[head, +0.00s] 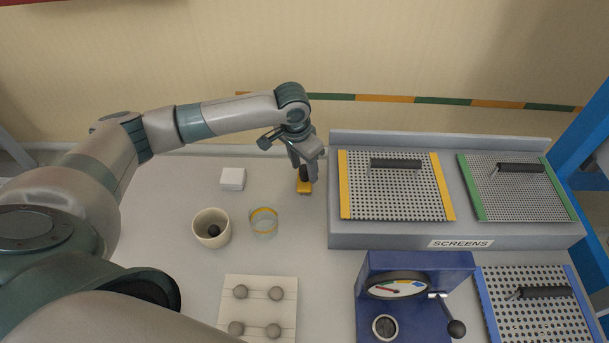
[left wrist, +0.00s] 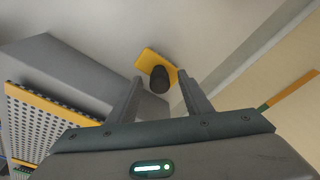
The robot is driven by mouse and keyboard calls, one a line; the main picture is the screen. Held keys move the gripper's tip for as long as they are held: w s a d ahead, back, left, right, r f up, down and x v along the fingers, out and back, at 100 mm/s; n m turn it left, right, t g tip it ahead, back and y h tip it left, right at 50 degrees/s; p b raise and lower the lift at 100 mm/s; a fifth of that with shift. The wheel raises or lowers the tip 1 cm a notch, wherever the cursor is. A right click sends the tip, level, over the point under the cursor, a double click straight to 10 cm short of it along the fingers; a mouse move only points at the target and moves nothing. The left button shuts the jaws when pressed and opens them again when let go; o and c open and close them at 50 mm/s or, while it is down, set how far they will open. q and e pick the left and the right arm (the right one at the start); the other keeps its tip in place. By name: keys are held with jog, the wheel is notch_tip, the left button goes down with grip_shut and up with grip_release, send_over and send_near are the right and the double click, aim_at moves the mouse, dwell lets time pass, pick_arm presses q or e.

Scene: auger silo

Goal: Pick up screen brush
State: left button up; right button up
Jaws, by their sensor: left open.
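The screen brush (head: 304,186) has a yellow base and a dark upright handle. It stands on the table just left of the grey screens rack. In the left wrist view the brush (left wrist: 159,78) lies ahead of and between my open fingers, with its handle pointing toward the camera. My left gripper (head: 306,173) is open and reaches down over the brush from above. In the left wrist view the left gripper's fingers (left wrist: 157,100) stand on either side of the handle, with gaps visible. My right gripper is not in view.
The screens rack (head: 460,241) holds a yellow-edged and a green-edged screen close to the brush's right. A white block (head: 232,179), a cream cup (head: 197,232) with a dark ball and a clear yellow-rimmed ring (head: 264,222) stand left. A blue gauge device (head: 414,262) is in front.

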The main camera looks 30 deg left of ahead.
pick_arm(q)
jog(key=shift+f, duration=0.6)
grip_shut()
jog(key=shift+w+r, duration=0.1)
jog(key=shift+r, duration=0.1)
jog(key=shift+r+b, duration=0.35)
jog(key=shift+r, duration=0.3)
notch_tip(320, 180, up, 8)
jog(key=shift+f+b, duration=0.25)
jog(key=shift+b, duration=0.85)
jog(key=shift+r, duration=0.5)
